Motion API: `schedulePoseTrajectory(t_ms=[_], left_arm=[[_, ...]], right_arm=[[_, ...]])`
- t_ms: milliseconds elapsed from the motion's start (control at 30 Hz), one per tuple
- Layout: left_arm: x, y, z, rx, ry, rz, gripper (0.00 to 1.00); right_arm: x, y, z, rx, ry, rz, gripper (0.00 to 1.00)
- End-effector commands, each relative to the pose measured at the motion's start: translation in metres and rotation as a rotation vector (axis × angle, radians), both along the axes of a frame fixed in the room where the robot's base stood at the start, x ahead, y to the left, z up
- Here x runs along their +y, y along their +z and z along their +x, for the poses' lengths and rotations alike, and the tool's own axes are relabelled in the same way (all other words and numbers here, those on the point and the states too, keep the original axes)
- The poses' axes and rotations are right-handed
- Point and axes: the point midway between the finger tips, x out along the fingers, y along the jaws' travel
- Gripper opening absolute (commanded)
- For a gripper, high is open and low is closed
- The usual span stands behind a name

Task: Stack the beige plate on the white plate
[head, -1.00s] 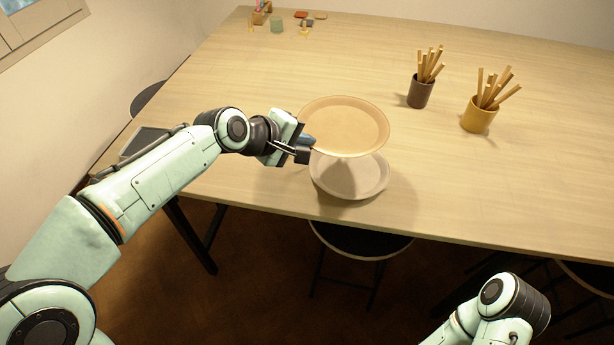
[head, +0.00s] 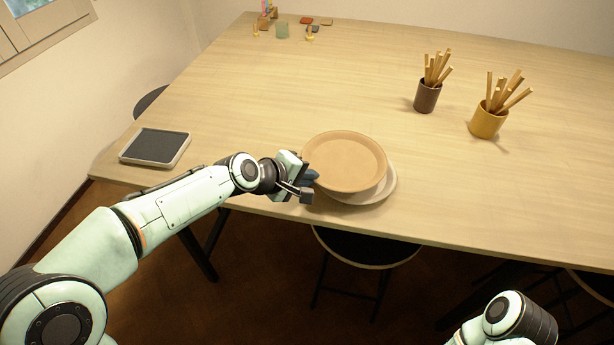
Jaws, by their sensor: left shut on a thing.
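The beige plate (head: 345,160) is held at its left rim by my left gripper (head: 308,184), which is shut on it. The beige plate is over the white plate (head: 388,186) and set a little to the left and back of it. The white plate lies on the table near the front edge; only its right and front rim shows. Whether the two plates touch cannot be told. My right arm shows at the bottom right, but its gripper is out of view.
A brown cup of sticks (head: 426,97) and a yellow cup of sticks (head: 488,122) stand at the right on the table (head: 240,100). A dark tray (head: 156,147) lies at the left end. Small items sit at the far edge. A stool (head: 368,248) is below the front edge.

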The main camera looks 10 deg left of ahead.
Motion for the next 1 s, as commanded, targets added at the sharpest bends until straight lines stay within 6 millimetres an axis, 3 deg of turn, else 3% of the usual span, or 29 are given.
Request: schedulePoseTrajectory(t_ms=[400,500,833,1000], left_arm=[[0.0,-0.011,0.001,-0.003,0.002,-0.001,0.0],[0.0,-0.011,0.0,0.001,0.0,0.001,0.31],[0.0,-0.009,0.0,0.001,0.0,0.001,0.31],[0.004,0.008,-0.004,-0.003,0.002,0.001,0.31]], right_arm=[[0.0,-0.008,0.003,-0.012,-0.003,-0.001,0.43],[0.0,-0.007,0.003,-0.013,-0.003,-0.002,0.43],[0.0,-0.005,0.003,-0.011,-0.003,-0.001,0.43],[0.0,0.001,0.0,0.001,0.0,0.0,0.43]])
